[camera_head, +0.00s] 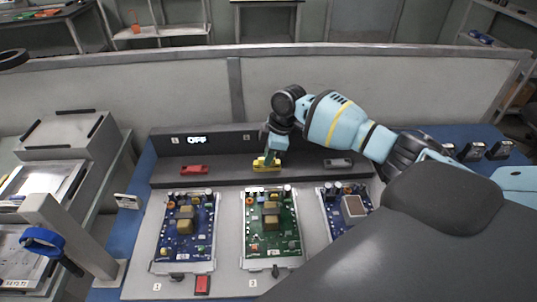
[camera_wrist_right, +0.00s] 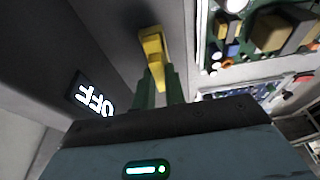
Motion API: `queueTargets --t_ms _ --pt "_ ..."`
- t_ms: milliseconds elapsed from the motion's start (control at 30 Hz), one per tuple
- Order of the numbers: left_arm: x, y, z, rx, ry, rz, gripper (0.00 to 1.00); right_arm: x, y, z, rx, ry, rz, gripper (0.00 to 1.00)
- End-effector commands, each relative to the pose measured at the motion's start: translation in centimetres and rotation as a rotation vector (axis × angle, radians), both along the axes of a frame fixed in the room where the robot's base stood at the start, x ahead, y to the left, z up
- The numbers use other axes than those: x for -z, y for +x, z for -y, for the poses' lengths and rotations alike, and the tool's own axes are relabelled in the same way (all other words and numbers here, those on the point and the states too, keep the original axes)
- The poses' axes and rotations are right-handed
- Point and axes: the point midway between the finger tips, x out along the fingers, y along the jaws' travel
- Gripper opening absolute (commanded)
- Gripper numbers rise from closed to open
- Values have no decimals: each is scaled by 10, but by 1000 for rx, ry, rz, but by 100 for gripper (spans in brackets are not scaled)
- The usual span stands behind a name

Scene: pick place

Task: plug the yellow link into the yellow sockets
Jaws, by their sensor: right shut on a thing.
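The yellow link (camera_head: 267,164) is at the middle of the dark ledge behind the boards. My right gripper (camera_head: 270,154) reaches down to it from above and is shut on it. In the right wrist view my green fingers (camera_wrist_right: 160,88) close on the yellow link (camera_wrist_right: 152,48), which is against or just off the dark surface; I cannot tell which. I cannot make out the yellow sockets for certain. The green circuit board (camera_head: 271,223) is in front of the link. My left gripper is not in view.
A red link (camera_head: 194,169) and a grey link (camera_head: 338,163) lie on the ledge. Blue boards (camera_head: 186,230) and (camera_head: 338,218) flank the green one. A red piece (camera_head: 202,284) is at the front. An OFF display (camera_head: 196,140) stands behind. A post with a blue ring (camera_head: 42,240) is left.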

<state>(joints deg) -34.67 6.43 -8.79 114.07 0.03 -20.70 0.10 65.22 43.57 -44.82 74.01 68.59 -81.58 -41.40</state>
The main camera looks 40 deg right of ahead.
Motion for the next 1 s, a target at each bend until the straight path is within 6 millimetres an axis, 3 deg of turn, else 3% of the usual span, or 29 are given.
queueTargets --t_ms 167,200,333,567,767,1000 --pt "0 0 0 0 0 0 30 2 -1 0 -1 0 -4 0" --pt "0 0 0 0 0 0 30 2 -1 0 -1 0 -4 17" --pt "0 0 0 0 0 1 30 1 -1 0 -1 0 -2 34" --pt "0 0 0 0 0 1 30 1 0 0 0 0 -1 39" --pt "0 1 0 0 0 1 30 0 0 0 0 1 -1 65" --pt "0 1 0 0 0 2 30 0 0 0 0 1 -1 67"
